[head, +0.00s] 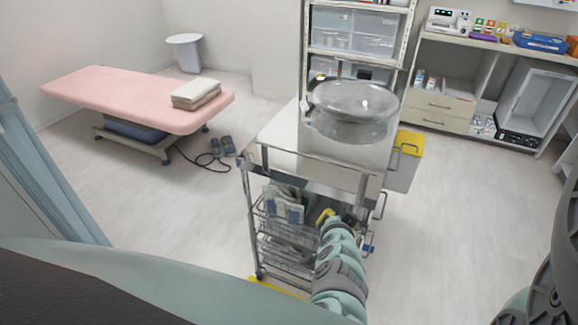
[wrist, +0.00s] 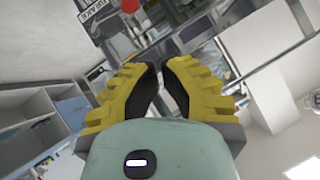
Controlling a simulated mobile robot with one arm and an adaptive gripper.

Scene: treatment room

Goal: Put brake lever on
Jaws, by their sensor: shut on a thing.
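The steel trolley (head: 300,165) stands in the middle of the head view, with wire baskets under its top. My gripper (head: 325,214) is low at the trolley's near side, partly hidden by my arm. In the wrist view my gripper's yellow fingers (wrist: 160,66) are drawn together with their dark pads facing inward. A red knob (wrist: 130,4) shows at the top edge, beside a panel marked BRAKE (wrist: 99,12). The brake lever appears to run from this knob toward my fingertips. My gripper is shut on it, as far as I can tell; the contact is not clear.
A glass basin (head: 352,112) is over the trolley top. A yellow-lidded bin (head: 408,142) stands behind the trolley's right side. The floor at right is clear.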

